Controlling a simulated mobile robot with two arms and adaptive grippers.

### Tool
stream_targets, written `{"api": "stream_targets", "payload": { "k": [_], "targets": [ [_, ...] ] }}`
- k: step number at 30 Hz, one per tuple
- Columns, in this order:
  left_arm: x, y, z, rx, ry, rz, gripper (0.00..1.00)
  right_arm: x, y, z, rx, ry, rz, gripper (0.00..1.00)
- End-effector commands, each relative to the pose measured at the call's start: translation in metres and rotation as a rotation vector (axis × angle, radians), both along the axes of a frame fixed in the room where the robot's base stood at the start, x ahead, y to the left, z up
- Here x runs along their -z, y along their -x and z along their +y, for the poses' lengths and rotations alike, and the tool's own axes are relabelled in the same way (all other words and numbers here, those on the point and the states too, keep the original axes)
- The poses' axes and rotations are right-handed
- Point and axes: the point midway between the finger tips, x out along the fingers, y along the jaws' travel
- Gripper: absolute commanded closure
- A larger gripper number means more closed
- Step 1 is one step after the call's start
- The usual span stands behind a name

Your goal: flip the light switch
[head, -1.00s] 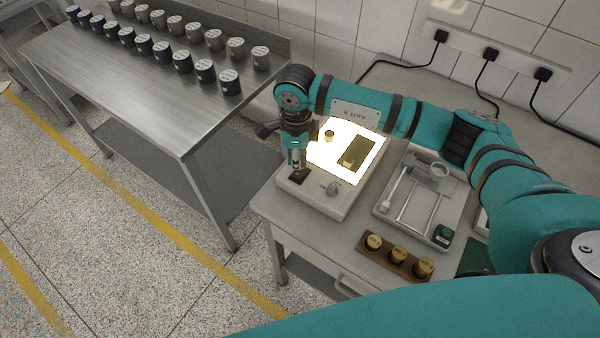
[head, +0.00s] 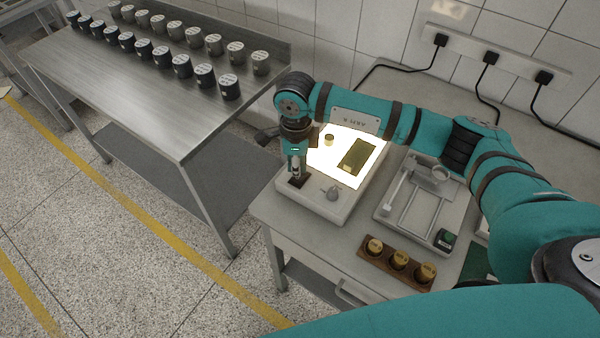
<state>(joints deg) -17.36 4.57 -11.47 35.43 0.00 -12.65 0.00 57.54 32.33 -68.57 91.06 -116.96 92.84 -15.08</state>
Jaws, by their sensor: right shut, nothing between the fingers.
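The light box (head: 316,204) stands on the grey worktop with its top panel (head: 341,177) glowing bright. A small dark switch plate (head: 301,184) sits at its front left corner, and a grey knob (head: 332,194) is to the right of it. My right gripper (head: 296,176) points down over the switch plate, shut and empty. Its tips are at or just above the switch; I cannot tell whether they touch, and they hide part of it. My left gripper is not in view.
A dark green rectangle (head: 356,154) and a small round pot (head: 329,140) are on the lit panel. A grey tray (head: 417,226) and a wooden holder with brass-topped pieces (head: 370,256) are to the right. A steel table (head: 130,85) with several jars stands left.

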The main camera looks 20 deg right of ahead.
Motion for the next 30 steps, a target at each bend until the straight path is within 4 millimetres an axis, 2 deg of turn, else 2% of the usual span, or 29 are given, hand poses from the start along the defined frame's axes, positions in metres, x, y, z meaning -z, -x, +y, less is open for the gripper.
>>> {"api": "stream_targets", "payload": {
  "k": [30],
  "targets": [
    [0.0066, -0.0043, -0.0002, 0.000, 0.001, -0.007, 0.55, 0.0073, 0.0000, 0.0000, 0.000, 0.000, 0.000, 1.00]
  ]
}}
